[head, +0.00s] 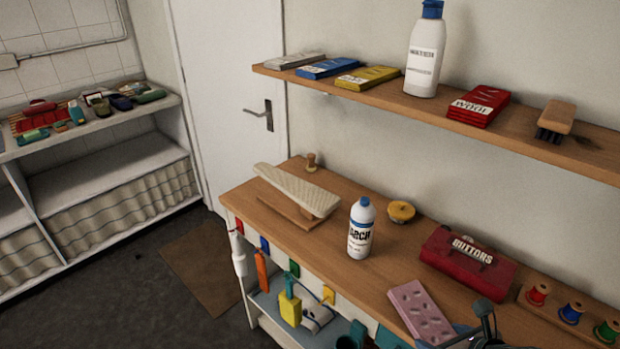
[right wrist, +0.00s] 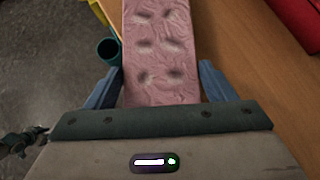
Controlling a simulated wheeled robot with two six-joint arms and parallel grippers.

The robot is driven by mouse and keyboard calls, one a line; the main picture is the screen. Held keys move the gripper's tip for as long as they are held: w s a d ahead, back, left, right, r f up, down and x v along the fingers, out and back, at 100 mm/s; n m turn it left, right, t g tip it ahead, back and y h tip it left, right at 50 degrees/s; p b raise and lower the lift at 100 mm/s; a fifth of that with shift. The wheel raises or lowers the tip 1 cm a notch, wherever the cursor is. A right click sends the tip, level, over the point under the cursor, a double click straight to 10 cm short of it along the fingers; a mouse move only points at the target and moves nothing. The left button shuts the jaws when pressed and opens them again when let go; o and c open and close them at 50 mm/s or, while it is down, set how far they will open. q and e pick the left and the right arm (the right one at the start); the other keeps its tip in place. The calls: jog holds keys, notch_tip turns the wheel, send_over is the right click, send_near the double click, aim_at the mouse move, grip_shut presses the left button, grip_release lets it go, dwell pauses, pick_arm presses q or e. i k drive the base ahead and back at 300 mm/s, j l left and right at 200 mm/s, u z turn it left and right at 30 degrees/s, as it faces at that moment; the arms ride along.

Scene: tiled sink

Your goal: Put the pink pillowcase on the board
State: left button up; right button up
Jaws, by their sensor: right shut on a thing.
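The pink pillowcase (head: 420,310), a flat folded slab with dark dents, is at the front edge of the wooden worktop. It also fills the upper middle of the right wrist view (right wrist: 160,45). My right gripper (right wrist: 160,88) is shut on its near end, with a blue finger on each side. In the head view that gripper (head: 472,338) shows only partly at the bottom. Whether the pillowcase touches the worktop is not clear. The board (head: 298,190), a pale padded sleeve board on a wooden base, stands at the worktop's far left end, bare on top. My left gripper is out of view.
A white bottle with a blue cap (head: 361,228) stands between board and pillowcase. A yellow pincushion (head: 401,211), red buttons box (head: 467,262) and thread spools (head: 571,312) are on the worktop (head: 335,275). A shelf (head: 440,108) with a large bottle (head: 425,55) runs above.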

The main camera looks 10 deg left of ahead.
aim_at(291, 182)
jog(key=i+j, duration=0.1)
jog(key=j, duration=0.35)
jog(key=i+j, duration=0.1)
jog(key=j, duration=0.3)
jog(key=i+j, duration=0.15)
jog(key=j, duration=0.3)
jog(key=i+j, duration=0.1)
jog(key=j, duration=0.35)
jog(key=i+j+z, duration=0.1)
jog(key=j, duration=0.3)
